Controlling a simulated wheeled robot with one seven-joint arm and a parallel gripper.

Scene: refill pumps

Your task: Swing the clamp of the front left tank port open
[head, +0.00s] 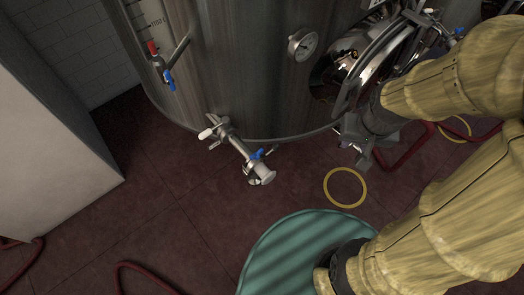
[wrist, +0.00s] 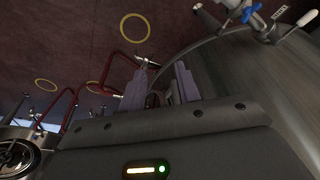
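The tank port (head: 236,147) is a steel pipe low on the front left of the big tank, with a white-handled valve and a blue-handled valve. Its outer end has a round flange with a small clamp (head: 251,170) around it; I cannot tell whether the clamp is fastened. In the wrist view the port's valves (wrist: 248,14) show at the top right, partly cut off. My gripper (head: 359,150) is to the right of the port, below the tank's round hatch, and apart from the clamp. In the wrist view its two fingers (wrist: 160,86) are apart with nothing held.
The steel tank (head: 240,70) has a gauge (head: 302,44) and a round hatch (head: 362,70) close to my arm. A yellow ring (head: 327,188) and red hoses (head: 408,150) lie on the floor. A white block (head: 50,150) stands at left.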

